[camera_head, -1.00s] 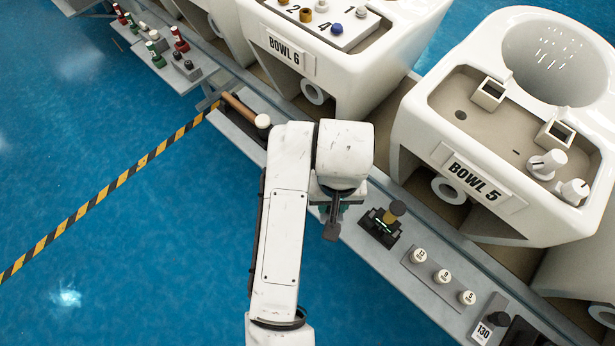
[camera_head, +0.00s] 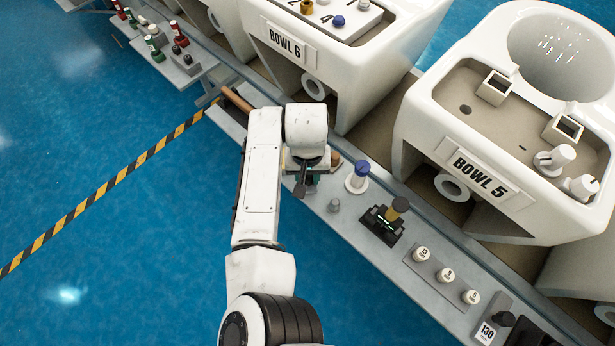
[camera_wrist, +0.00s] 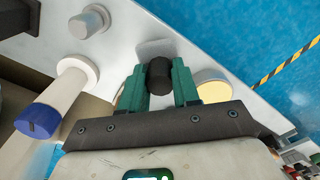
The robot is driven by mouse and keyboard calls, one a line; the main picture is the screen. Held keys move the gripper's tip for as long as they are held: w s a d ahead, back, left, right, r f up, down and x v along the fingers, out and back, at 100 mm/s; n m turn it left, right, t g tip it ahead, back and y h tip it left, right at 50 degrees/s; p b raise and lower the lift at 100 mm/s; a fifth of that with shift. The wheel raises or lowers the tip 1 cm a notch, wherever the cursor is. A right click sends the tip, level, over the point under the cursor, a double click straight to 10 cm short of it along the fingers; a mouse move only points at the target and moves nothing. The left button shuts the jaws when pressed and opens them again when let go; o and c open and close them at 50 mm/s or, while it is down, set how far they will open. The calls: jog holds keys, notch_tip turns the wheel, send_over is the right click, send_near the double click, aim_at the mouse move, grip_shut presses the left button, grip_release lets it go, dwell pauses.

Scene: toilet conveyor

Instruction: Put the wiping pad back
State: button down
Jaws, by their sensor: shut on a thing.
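My gripper (camera_head: 308,178) is over the narrow grey shelf (camera_head: 345,225), left of the blue-topped white post. In the wrist view, its green fingers (camera_wrist: 159,88) are shut on a dark round knob (camera_wrist: 159,72). The knob seems to be the handle of the wiping pad. A pale grey patch shows just beyond the knob; I cannot tell whether it is the pad or a mark on the shelf. The pad's underside is hidden, so I cannot tell whether it touches the shelf.
A blue-topped white post (camera_head: 358,176) and a small grey peg (camera_head: 334,205) stand close by; both show in the wrist view. A cream-topped round piece (camera_wrist: 213,88) is right of the fingers there. A black device (camera_head: 382,224) and BOWL 5 (camera_head: 520,215) are farther right.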

jog(key=shift+f, duration=0.75)
jog(key=shift+f, duration=0.15)
jog(key=c, duration=0.8)
grip_release()
notch_tip(320, 180, up, 12)
jog(key=shift+r+p, duration=0.15)
jog(key=shift+p, duration=0.55)
